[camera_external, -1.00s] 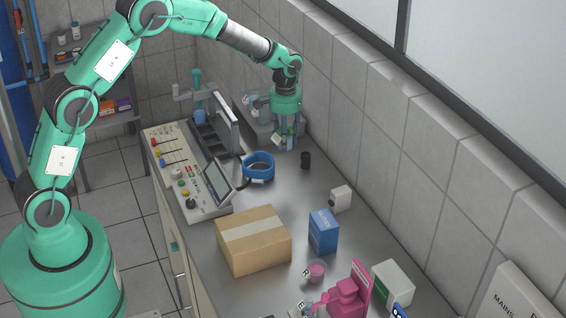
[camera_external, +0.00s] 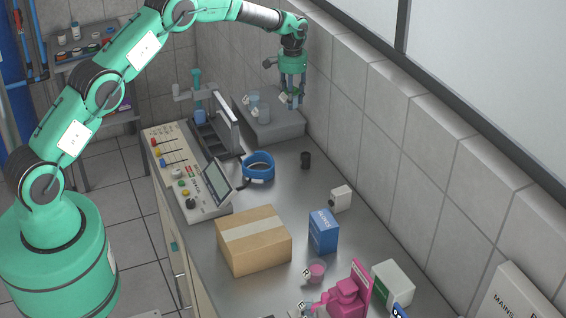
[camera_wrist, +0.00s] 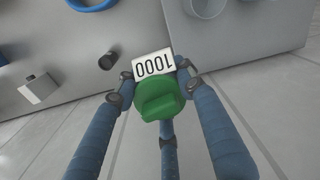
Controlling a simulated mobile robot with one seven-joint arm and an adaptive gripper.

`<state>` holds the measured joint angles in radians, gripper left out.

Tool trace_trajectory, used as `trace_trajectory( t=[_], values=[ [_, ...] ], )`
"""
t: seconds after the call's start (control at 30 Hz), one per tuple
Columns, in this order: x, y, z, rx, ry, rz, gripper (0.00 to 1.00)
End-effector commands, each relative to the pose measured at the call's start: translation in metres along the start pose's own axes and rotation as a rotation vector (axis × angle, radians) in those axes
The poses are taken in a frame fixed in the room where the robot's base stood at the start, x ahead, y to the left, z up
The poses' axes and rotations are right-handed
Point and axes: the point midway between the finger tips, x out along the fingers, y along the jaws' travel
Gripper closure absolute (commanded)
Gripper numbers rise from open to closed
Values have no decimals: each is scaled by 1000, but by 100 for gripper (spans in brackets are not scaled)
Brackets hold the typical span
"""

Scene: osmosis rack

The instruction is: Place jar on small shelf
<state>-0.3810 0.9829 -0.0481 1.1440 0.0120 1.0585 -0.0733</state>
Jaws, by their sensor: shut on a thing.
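My gripper (camera_external: 291,97) is raised above the right end of a low grey platform (camera_external: 284,132) against the tiled wall. In the wrist view my gripper (camera_wrist: 157,88) has its blue fingers shut around a jar with a green lid (camera_wrist: 158,99) and a white label reading "1000". The jar's body is mostly hidden by the lid and fingers. The grey platform also shows in the wrist view (camera_wrist: 262,32), beyond the jar. A grey shelf rack (camera_external: 80,65) with small jars stands at the back left. I cannot tell which one is the small shelf.
A blue ring (camera_external: 258,166), a black cylinder (camera_external: 305,160), a control panel (camera_external: 190,175), a cardboard box (camera_external: 254,240) and a blue box (camera_external: 323,232) sit on the bench. Bare metal lies between them.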

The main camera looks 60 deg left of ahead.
Motion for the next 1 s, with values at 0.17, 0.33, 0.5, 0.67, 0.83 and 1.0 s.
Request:
trace_trajectory(
  t=[0.17,0.33,0.5,0.67,0.83,1.0],
  values=[
    [-4,-27,-23,10,1,-1,100],
    [-5,-49,-40,21,0,-3,100],
    [-4,-65,-50,28,0,-3,100],
    [-4,-71,-54,32,1,-4,100],
    [-3,-72,-55,33,0,-4,100],
    [-3,-72,-55,33,1,-4,100]
  ],
)
